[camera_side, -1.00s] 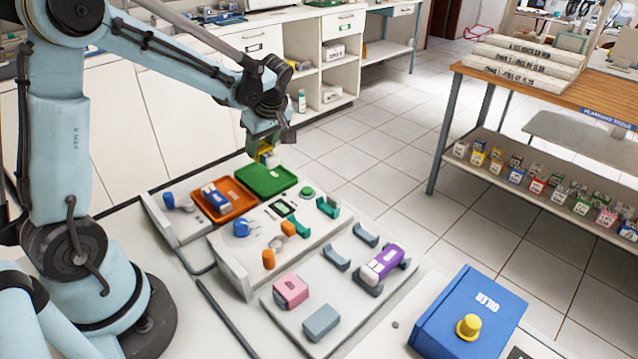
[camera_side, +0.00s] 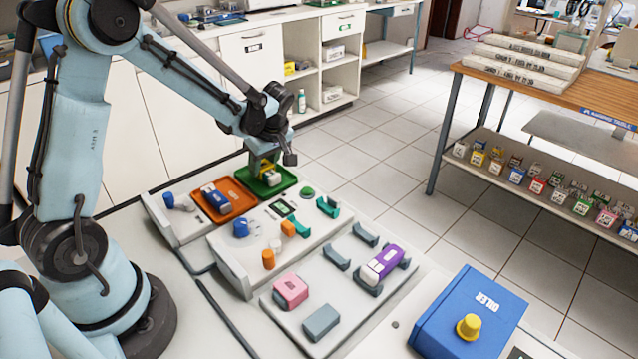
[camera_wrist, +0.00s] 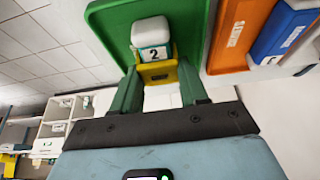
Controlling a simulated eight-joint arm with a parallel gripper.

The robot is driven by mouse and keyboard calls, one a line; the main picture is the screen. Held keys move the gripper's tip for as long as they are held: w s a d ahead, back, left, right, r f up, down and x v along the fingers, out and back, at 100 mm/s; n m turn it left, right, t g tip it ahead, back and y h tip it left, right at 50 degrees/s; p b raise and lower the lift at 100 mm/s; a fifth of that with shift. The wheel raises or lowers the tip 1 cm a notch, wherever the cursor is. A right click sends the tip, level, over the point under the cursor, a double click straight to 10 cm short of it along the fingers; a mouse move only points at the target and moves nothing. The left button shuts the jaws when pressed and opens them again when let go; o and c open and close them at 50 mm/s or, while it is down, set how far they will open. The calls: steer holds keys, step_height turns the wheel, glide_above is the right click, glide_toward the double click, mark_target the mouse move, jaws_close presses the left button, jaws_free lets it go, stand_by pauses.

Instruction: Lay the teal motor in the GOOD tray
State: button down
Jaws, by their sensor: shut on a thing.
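The green tray (camera_side: 288,187) sits at the back of the work area, beside the orange tray; I cannot read a GOOD label on it. My gripper (camera_side: 264,163) is over it, pointing down. It is shut on the teal motor (camera_wrist: 152,33), whose white rounded end and teal-edged label marked 2 show in the wrist view. The rest of its body is mostly hidden by the jaws. In the side view the motor's pale end (camera_side: 273,179) appears within the tray's outline, low down. I cannot tell whether it touches the tray floor. The tray also shows in the wrist view (camera_wrist: 106,20).
The orange tray (camera_side: 238,208) holds a blue motor (camera_side: 215,199) just left of the green tray.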

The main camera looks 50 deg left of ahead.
steer(key=c, duration=0.5)
jaws_free()
steer(key=v, duration=1.2)
steer(key=s+d+m+t+h, duration=0.4)
steer(key=s+d+m+t, duration=0.3)
steer(key=m, duration=1.1)
steer(key=s+d, duration=0.3)
steer(key=d, duration=0.1)
steer(key=shift+d+r, duration=0.25)
steer(key=shift+r, duration=0.05)
